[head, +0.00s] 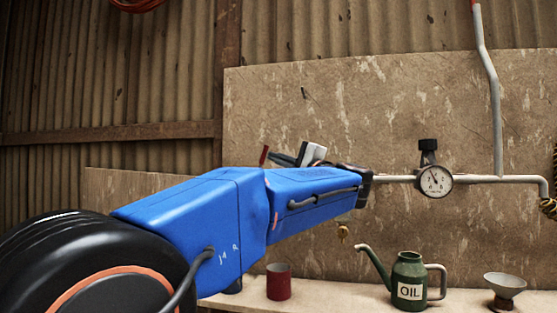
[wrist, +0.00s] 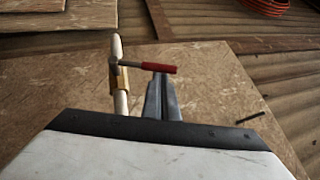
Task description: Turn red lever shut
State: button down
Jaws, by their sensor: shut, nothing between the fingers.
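The red lever (wrist: 158,67) shows in the wrist view, its handle pointing right from a brass valve (wrist: 117,72) on a pale pipe (wrist: 121,100). The handle lies crosswise to the pipe. My gripper (wrist: 161,82) is shut and empty, with its grey fingers just below the red handle in the picture. I cannot tell whether they touch it. In the head view a small red end of the lever (head: 264,155) shows left of my gripper (head: 277,158). My blue arm hides the valve and much of the pipe there.
A pressure gauge (head: 435,181) sits on the pipe at right. On the shelf below stand a red can (head: 279,282), a green oil can (head: 408,278) and a funnel (head: 505,287). A board (head: 390,110) backs the pipe. A red coil (wrist: 265,6) hangs on the corrugated wall.

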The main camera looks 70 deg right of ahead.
aim_at(266, 151)
jog(key=shift+w+a+r+n+g+y, duration=0.2)
jog(key=shift+w+r+n+g+y, duration=0.4)
jog(key=shift+w+r+n+g, duration=0.5)
jog(key=shift+w+f, duration=0.1)
jog(key=shift+f, duration=0.05)
